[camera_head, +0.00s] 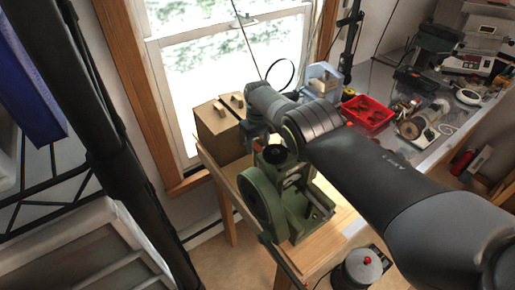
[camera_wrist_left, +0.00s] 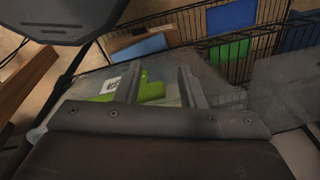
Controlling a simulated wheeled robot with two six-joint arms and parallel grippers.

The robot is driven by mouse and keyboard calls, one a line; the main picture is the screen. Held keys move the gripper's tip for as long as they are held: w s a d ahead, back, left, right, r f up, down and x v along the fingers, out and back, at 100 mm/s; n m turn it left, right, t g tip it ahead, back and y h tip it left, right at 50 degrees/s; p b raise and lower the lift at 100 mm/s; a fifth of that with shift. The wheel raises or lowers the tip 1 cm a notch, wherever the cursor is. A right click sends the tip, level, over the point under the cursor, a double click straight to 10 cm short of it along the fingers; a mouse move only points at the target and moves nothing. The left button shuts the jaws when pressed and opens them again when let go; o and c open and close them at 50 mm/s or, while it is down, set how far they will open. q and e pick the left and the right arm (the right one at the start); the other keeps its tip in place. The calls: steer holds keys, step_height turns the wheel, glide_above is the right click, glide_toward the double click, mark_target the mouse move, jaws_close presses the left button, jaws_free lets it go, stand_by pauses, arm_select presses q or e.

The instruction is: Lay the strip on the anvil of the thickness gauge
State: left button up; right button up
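I cannot pick out the strip for certain in either view. A green cast machine (camera_head: 290,205) with a round side housing stands on the wooden bench under my right arm; I cannot tell whether it is the thickness gauge, and no anvil shows clearly. My right gripper (camera_head: 254,135) is at the end of the arm, above and behind the green machine, small and partly hidden by the wrist, so its fingers and any held thing are unclear. In the left wrist view, my left gripper (camera_wrist_left: 160,85) has its two fingers well apart, with nothing seen held between them.
Cardboard boxes (camera_head: 220,130) stand by the window. A blue-grey device (camera_head: 320,80), a red tray (camera_head: 368,113) and several tools crowd the bench behind my right arm. A green item (camera_wrist_left: 151,88) lies beyond my left fingers.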

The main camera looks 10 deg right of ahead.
jaws_close()
